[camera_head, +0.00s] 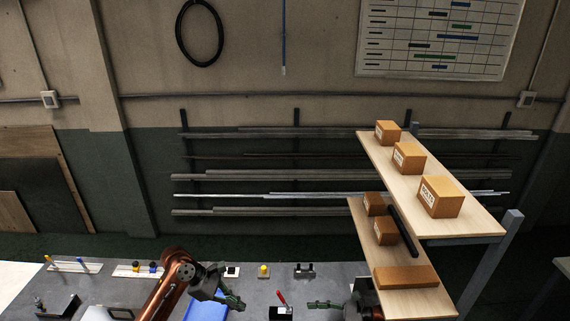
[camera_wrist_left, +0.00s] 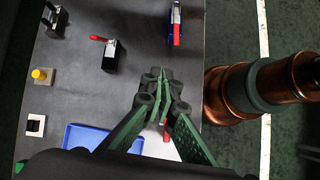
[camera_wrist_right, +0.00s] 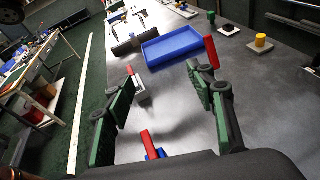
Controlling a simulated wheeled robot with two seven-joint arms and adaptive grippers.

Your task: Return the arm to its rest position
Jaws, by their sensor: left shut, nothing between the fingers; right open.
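My left gripper (camera_head: 232,302) is on the copper-coloured arm above the grey table, left of centre in the head view. In the left wrist view its green fingers (camera_wrist_left: 161,75) meet at the tips with nothing between them. My right gripper (camera_head: 325,305) is low in the head view, left of the shelf. In the right wrist view its green fingers (camera_wrist_right: 165,92) are spread wide and empty above the table. A black block with a red handle (camera_head: 281,311) stands on the table between the two grippers.
A blue tray (camera_wrist_right: 172,46) lies on the grey table (camera_head: 334,277). A yellow knob on a plate (camera_head: 263,270) and a black fixture (camera_head: 305,271) stand near the far edge. A wooden shelf (camera_head: 480,220) with several boxes rises at the right.

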